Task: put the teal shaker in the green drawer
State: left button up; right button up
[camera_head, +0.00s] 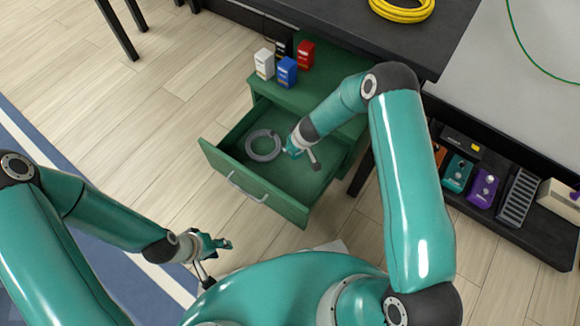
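The green drawer (225,170) is pulled open from the green cabinet (345,128). My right gripper (303,158) is over the drawer, at its right part. One dark-tipped finger shows, with a small teal part beside it. I cannot tell whether that teal part is the gripper's own or the teal shaker, nor whether the fingers are closed. I cannot make out the shaker for certain anywhere else. My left gripper (218,261) is in front of the drawer, outside it, with its fingers apart and nothing seen between them.
A grey ring-shaped coil (263,145) lies in the drawer. White (264,64), blue (287,71) and red (306,54) small boxes stand on the cabinet top, with a black one behind. A low shelf (527,240) at right holds several pedals. A yellow coil (402,8) lies on the dark desk.

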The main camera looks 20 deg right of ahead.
aim_at(291, 164)
pick_arm(q)
notch_tip(291, 164, down, 7)
jog(key=b, duration=0.5)
jog(key=shift+b, duration=0.3)
pick_arm(e)
notch_tip(291, 164, down, 12)
jog(key=shift+r, duration=0.1)
pick_arm(q)
jog(key=shift+f, duration=0.1)
pick_arm(e)
jog(key=o, duration=1.2)
pick_arm(q)
jog(key=shift+r+p, duration=2.15)
jog(key=shift+r, duration=0.1)
pick_arm(e)
jog(key=v, duration=1.2)
jog(key=shift+r, duration=0.1)
